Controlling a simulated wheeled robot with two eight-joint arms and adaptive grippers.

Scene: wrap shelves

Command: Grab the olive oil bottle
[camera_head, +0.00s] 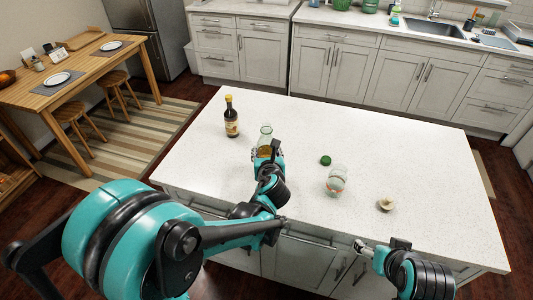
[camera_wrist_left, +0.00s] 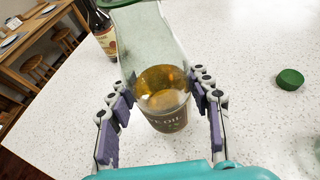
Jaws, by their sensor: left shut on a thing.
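The olive oil bottle is clear glass with amber oil low inside and a dark label ending in "OIL". It shows in the head view (camera_head: 265,133) near the island's middle left and in the left wrist view (camera_wrist_left: 150,45). My left gripper (camera_head: 268,151) is shut around its lower part, one finger on each side, as the left wrist view (camera_wrist_left: 163,98) shows. I cannot tell whether its base touches the counter. My right gripper (camera_head: 364,247) is at the island's front edge, away from the bottle; its fingers are too small to read.
A dark sauce bottle (camera_head: 231,120) stands left of the oil bottle on the white island counter (camera_head: 420,160). To the right are a green lid (camera_head: 325,160), a glass jar (camera_head: 336,182) and a small pale item (camera_head: 386,204). The counter's right side is clear.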

